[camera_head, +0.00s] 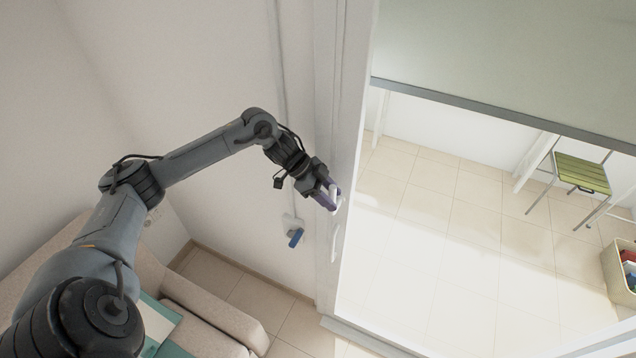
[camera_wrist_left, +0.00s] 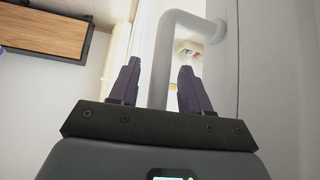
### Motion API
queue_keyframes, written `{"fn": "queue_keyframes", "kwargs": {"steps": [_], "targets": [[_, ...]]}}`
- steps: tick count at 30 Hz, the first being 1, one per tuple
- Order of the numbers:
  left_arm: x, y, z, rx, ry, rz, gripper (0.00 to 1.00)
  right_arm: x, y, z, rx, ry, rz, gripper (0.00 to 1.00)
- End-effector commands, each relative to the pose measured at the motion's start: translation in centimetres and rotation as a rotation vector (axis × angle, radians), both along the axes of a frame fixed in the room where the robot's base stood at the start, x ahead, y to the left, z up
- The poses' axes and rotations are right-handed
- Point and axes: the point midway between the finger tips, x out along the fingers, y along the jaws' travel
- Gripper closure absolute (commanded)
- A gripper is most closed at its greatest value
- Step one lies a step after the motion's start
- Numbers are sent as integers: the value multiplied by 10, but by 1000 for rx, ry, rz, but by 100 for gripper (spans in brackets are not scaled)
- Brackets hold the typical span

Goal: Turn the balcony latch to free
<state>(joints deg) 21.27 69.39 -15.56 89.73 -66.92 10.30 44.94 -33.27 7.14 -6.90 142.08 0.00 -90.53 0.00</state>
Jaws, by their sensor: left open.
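The balcony latch is a white bent handle (camera_wrist_left: 162,65) on the white door frame (camera_head: 341,130). In the left wrist view it rises between the fingers and bends right at its top. In the head view it shows only in part, at my left gripper (camera_head: 331,197). My left gripper, with dark purple fingers (camera_wrist_left: 158,85), is open around the handle's bar, with one finger on each side. Whether the fingers touch the bar cannot be told. My right gripper is in neither view.
A blue and white object (camera_head: 294,232) hangs on the wall below my left arm. A couch (camera_head: 205,305) stands at lower left. Beyond the glass are a tiled balcony floor (camera_head: 440,240), a green folding chair (camera_head: 581,173) and a crate (camera_head: 615,262). A grey blind (camera_head: 500,60) covers the glass top.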

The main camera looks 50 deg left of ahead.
Motion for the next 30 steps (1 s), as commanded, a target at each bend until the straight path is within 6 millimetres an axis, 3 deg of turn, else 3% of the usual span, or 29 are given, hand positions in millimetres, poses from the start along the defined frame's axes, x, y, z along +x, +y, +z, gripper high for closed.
{"fn": "queue_keyframes", "kwargs": {"steps": [12,21,30], "targets": [[-32,38,50,8,3,0,53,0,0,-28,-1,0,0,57],[-40,48,67,2,2,1,53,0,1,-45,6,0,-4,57],[-42,50,73,1,1,-1,53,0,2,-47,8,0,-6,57]]}}
